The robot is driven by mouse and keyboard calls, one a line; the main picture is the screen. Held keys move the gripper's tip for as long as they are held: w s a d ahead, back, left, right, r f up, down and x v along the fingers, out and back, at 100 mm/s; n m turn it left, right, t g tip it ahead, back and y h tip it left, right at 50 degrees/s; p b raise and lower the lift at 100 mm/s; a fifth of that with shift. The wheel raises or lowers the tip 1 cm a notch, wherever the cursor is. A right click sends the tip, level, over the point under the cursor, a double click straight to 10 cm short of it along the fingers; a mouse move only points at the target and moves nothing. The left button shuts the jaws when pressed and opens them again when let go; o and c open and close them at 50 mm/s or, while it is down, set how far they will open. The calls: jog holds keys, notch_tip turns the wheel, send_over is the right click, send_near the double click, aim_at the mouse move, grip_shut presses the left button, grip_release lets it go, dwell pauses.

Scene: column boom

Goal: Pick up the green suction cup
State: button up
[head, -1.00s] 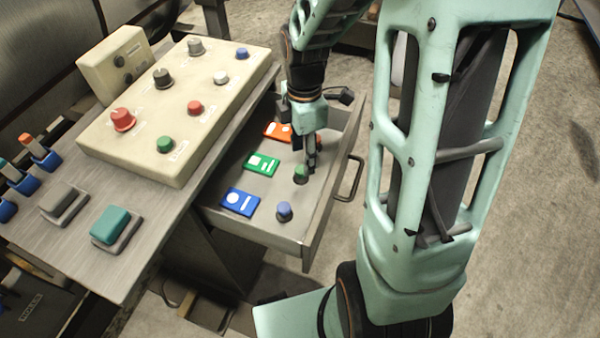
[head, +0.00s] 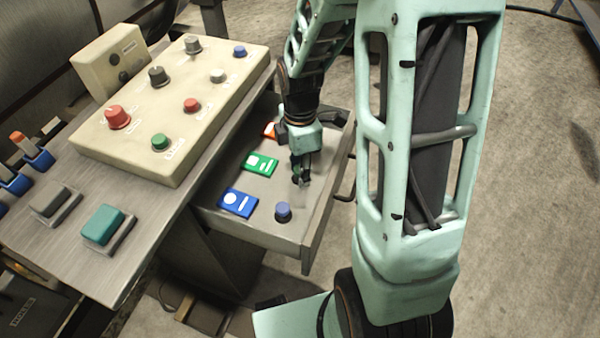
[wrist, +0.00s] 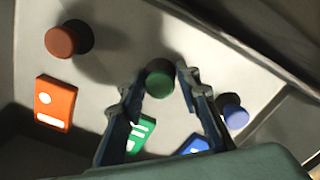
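The green suction cup (wrist: 158,80) stands in the open drawer (head: 262,226). In the wrist view it sits between the two fingertips of my gripper (wrist: 160,78), with what looks like a small gap on each side. My gripper (head: 301,178) is open and points down into the drawer. In the head view its fingers hide most of the green cup. Whether the fingers touch the cup cannot be told.
A blue suction cup (wrist: 233,113) and a red one (wrist: 62,41) stand on either side. Orange (wrist: 56,103), green (head: 261,163) and blue (head: 238,203) cards lie in the drawer. A control box (head: 130,145) with knobs stands on the bench left.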

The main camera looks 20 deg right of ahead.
jog(key=c, duration=0.6)
jog(key=shift+o, duration=0.2)
jog(key=shift+r, duration=0.1)
